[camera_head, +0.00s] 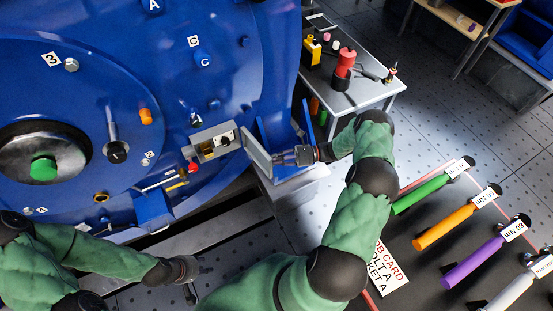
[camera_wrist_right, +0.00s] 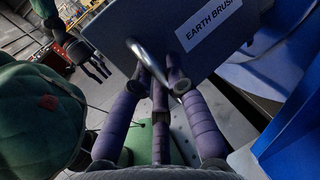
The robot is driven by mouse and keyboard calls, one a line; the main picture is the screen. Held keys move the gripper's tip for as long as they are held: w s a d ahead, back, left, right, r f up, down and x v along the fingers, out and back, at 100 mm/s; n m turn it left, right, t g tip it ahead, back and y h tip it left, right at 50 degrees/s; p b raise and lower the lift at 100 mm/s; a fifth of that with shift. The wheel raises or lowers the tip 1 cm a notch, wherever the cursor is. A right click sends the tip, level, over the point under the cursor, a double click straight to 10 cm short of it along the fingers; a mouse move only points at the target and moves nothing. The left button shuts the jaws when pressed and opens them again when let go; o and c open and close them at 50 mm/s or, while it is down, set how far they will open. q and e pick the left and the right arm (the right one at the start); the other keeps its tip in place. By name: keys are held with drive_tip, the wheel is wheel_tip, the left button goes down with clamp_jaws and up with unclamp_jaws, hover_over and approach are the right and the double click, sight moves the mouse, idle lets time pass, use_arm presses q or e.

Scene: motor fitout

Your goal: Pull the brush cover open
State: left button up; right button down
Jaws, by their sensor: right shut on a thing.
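The brush cover (camera_head: 257,153) is a grey plate standing swung out from the right edge of a small opened box (camera_head: 212,142) on the blue motor. In the right wrist view, the cover (camera_wrist_right: 190,30) carries an "EARTH BRUSH" label and a bent metal handle (camera_wrist_right: 143,56). My right gripper (camera_head: 280,157) is at the cover's outer face. Its purple-wrapped fingers are shut on the handle in the right wrist view (camera_wrist_right: 163,84). My left gripper (camera_head: 190,284) hangs low, away from the cover, with its fingers apart and empty. It also shows in the right wrist view (camera_wrist_right: 97,68).
A blue bracket (camera_head: 285,168) stands close around my right gripper. A small grey table (camera_head: 365,93) with bottles is behind it. A dark bench (camera_head: 425,265) with coloured handles is at the right. A small blue box (camera_head: 153,209) juts out below the opened box.

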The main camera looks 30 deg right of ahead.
drive_tip(key=shift+d, duration=0.1)
drive_tip(key=c, duration=1.5)
unclamp_jaws()
drive_tip(key=shift+s, duration=0.1)
drive_tip(key=v, duration=1.2)
